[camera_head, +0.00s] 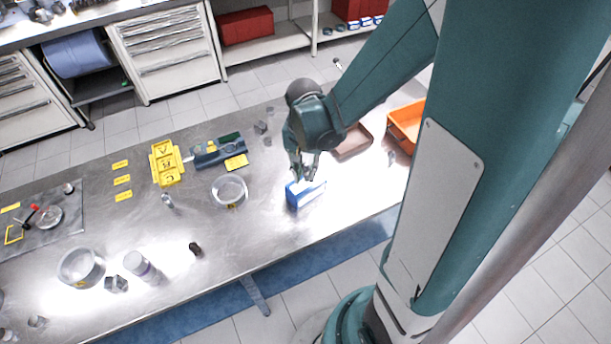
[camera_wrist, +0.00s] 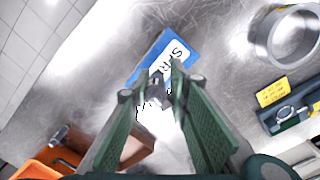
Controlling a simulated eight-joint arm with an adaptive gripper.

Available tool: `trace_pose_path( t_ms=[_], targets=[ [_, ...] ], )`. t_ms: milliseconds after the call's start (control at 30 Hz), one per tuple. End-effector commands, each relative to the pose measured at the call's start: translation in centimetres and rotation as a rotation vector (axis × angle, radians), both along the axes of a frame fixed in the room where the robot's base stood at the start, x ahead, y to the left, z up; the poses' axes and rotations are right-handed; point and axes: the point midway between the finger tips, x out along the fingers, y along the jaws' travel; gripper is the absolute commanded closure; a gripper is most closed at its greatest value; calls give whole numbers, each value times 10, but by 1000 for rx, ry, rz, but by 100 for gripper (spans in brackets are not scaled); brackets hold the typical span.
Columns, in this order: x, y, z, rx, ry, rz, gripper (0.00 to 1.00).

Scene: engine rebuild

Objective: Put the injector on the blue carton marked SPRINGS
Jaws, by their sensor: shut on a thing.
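The blue carton (camera_head: 292,197) stands on the steel bench below my gripper (camera_head: 307,173). In the wrist view the carton (camera_wrist: 147,64) shows a white label with the start of the word SPRINGS, partly behind my fingertips. My gripper (camera_wrist: 161,86) is shut on a small grey metal piece (camera_wrist: 157,92), apparently the injector, mostly hidden by the fingers. The held piece is over the near part of the carton in the wrist view; I cannot tell whether it touches the carton.
A metal ring (camera_head: 229,188) stands left of the carton. A brown tray (camera_head: 353,141) and an orange bin (camera_head: 404,126) are to the right. A blue-grey tray (camera_head: 207,158) and a yellow lettered holder (camera_head: 166,163) lie further left. Bare bench surrounds the carton's front.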

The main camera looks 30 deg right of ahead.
Motion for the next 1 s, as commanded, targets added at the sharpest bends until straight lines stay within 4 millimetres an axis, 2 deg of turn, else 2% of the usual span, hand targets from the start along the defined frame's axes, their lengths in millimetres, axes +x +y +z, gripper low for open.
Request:
trace_pose_path(
  t_ms=[233, 800, 833, 900, 1000],
  targets=[
    [0, 0, -17, 0, 0, 0, 94],
    [0, 0, -23, 0, 0, 0, 94],
    [0, 0, -22, 0, 0, 0, 78],
    [0, 0, -22, 0, 0, 0, 69],
    [0, 0, -22, 0, 0, 0, 67]
  ],
)
